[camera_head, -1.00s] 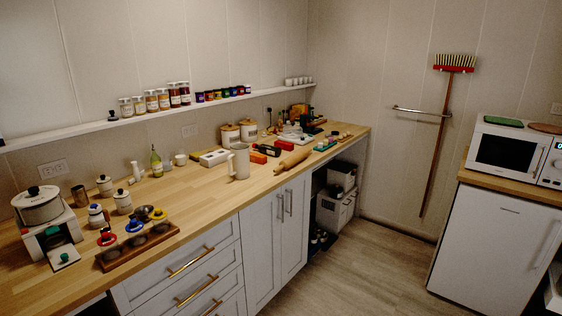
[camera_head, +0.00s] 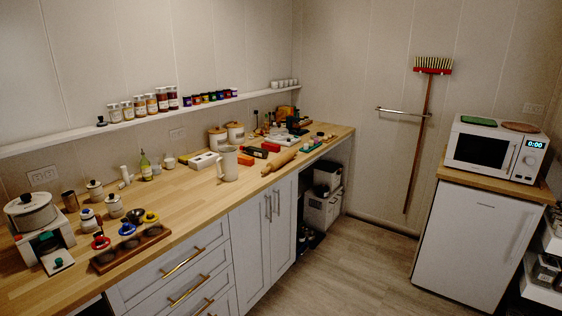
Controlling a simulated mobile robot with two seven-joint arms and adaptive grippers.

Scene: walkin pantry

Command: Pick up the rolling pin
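The rolling pin (camera_head: 279,161) is light wood and lies on the wooden counter (camera_head: 196,196), close to its front edge and right of the white pitcher. It lies at a slant, with one end towards the front edge. Nothing covers it. Neither of my grippers is in view.
A white pitcher (camera_head: 227,163) stands just left of the pin. Red and dark boxes (camera_head: 254,152) lie behind it. White cabinets (camera_head: 262,228) are below the counter. The wood floor (camera_head: 355,262) is clear up to the white fridge (camera_head: 472,243) with the microwave (camera_head: 495,149) on top.

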